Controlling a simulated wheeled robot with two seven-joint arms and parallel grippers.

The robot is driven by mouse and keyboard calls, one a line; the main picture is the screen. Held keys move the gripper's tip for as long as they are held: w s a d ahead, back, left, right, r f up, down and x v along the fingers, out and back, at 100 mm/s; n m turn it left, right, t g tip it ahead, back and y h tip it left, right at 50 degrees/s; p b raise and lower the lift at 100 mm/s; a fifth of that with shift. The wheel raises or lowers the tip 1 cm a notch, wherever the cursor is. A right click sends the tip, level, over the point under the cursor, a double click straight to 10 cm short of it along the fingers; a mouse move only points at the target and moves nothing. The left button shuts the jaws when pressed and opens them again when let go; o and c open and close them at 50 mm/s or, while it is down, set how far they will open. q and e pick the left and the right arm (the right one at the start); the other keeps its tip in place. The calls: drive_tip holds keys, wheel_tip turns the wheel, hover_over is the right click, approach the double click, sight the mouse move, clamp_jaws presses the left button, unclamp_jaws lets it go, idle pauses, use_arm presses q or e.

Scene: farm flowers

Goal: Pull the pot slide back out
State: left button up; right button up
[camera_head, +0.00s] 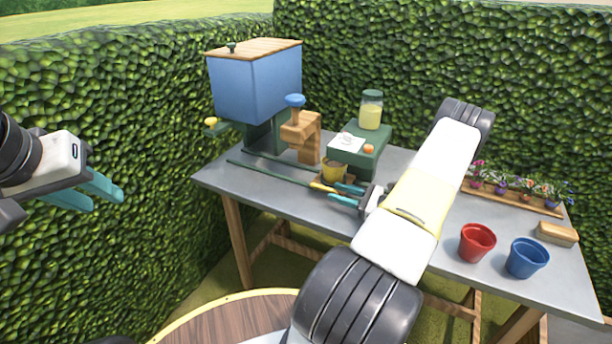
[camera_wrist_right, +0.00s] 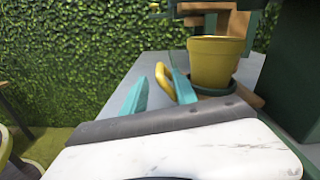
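The pot slide carries a yellow pot (camera_head: 334,171) on a green saucer, beside the wooden press; the pot is upright in the right wrist view (camera_wrist_right: 215,62). The slide's yellow handle (camera_head: 321,187) sticks out towards the table's front. My right gripper (camera_head: 336,192) is open at the handle. In the right wrist view the handle (camera_wrist_right: 164,82) shows between the two teal fingers, which stand apart; I cannot tell whether they touch it. My left gripper (camera_head: 106,200) is open and empty in front of the hedge, away from the table.
A blue hopper (camera_head: 255,85) with a wooden lid stands behind the press (camera_head: 302,138). A green block (camera_head: 360,155) bears a jar (camera_head: 371,110) and a card. Red (camera_head: 477,242) and blue (camera_head: 527,258) pots, a flower tray (camera_head: 515,198) and a wooden block (camera_head: 557,234) stand at right.

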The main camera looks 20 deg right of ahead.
sight(330, 190)
drive_tip(key=x, duration=0.5)
drive_tip(key=c, duration=0.7)
clamp_jaws()
